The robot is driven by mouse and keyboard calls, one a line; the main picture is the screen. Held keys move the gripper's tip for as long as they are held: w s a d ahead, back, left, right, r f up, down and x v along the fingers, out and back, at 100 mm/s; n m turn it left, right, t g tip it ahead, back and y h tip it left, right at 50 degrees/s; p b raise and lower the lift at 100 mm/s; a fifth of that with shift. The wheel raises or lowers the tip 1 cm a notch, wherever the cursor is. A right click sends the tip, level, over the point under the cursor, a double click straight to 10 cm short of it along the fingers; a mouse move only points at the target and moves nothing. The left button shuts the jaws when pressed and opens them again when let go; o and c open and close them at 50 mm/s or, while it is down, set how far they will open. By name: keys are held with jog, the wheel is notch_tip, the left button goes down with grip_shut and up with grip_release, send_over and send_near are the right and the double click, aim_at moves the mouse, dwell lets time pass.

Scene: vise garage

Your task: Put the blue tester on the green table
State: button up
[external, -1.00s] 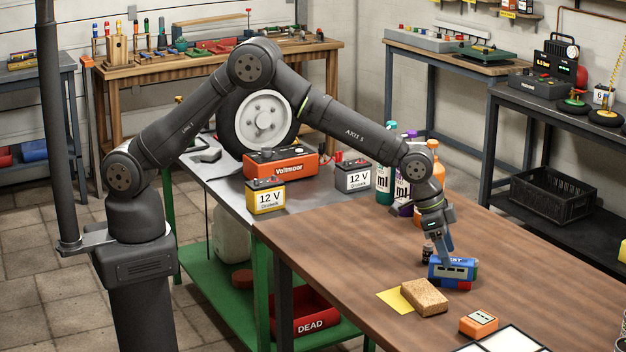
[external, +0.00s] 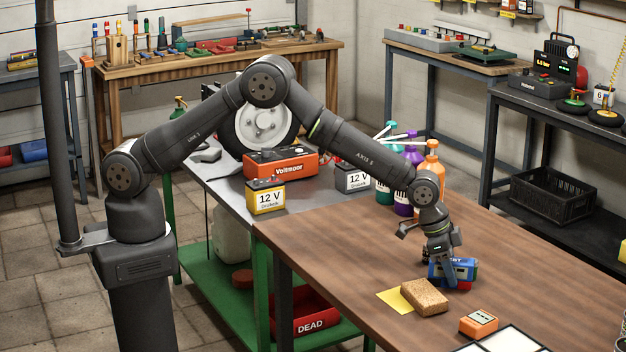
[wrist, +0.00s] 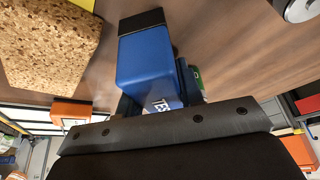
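The blue tester (external: 464,267) stands on the brown wooden table behind the sponge. My gripper (external: 441,278) is down at it, with a finger in front of its near face. In the wrist view the tester (wrist: 147,62) lies between the dark fingers of my gripper (wrist: 158,95), one close to each side. Whether they press on it cannot be told. The green table (external: 308,199) has a green frame and a grey metal top and adjoins the brown table at the left.
A sponge (external: 425,297), a yellow sheet (external: 394,300) and an orange device (external: 479,322) lie near the tester. Bottles (external: 430,167) stand behind my arm. A yellow battery (external: 266,198), a black battery (external: 352,179), an orange Voltmoor unit (external: 281,168) and a wheel (external: 262,120) occupy the green table. Its front strip is clear.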

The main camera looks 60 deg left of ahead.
jog(key=c, duration=0.5)
jog(key=shift+r, duration=0.15)
